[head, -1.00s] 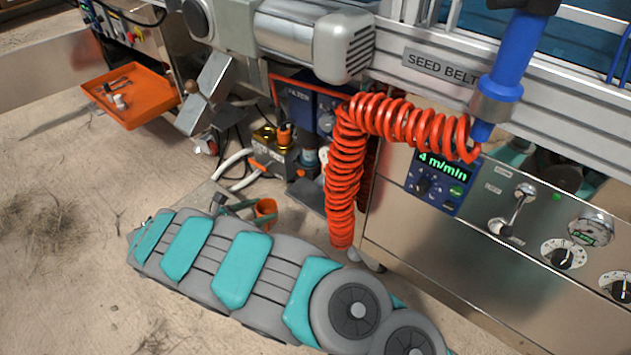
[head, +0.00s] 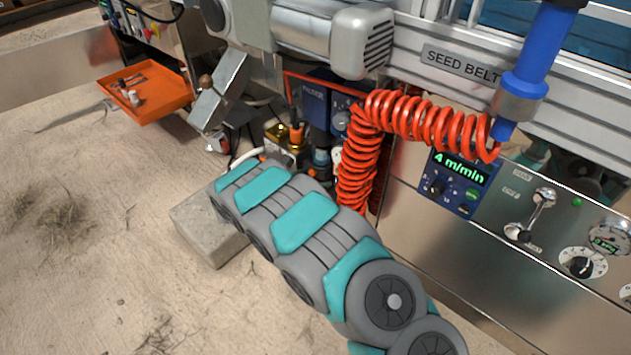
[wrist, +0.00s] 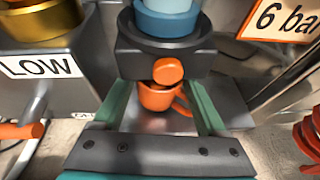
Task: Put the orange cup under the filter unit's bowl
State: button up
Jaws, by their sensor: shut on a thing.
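The orange cup (wrist: 157,100) is held upright between the two green fingers of my gripper (wrist: 160,92) in the wrist view, its handle to the right. It is directly below an orange knob (wrist: 167,71) on the dark underside of the filter unit's bowl (wrist: 165,20). The knob overlaps the cup's rim in this view, and I cannot tell whether they touch. My arm hides the cup and gripper there.
A brass-topped unit marked LOW (wrist: 40,65) stands close on the left. A grey block (head: 208,238) lies on the floor beside my arm. A red coiled hose (head: 360,165) hangs right of the filter. An orange tray (head: 145,95) is at the far left.

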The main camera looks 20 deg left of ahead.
jog(key=shift+f, duration=0.3)
jog(key=shift+f, duration=0.1)
jog(key=o, duration=1.3)
jog(key=shift+s+a+r, duration=0.1)
jog(key=shift+s+r, duration=0.05)
jog(key=shift+r, duration=0.05)
jog(key=p+v, duration=0.1)
jog(key=v, duration=1)
jog(key=shift+s+a, duration=0.2)
jog(key=shift+s, duration=0.15)
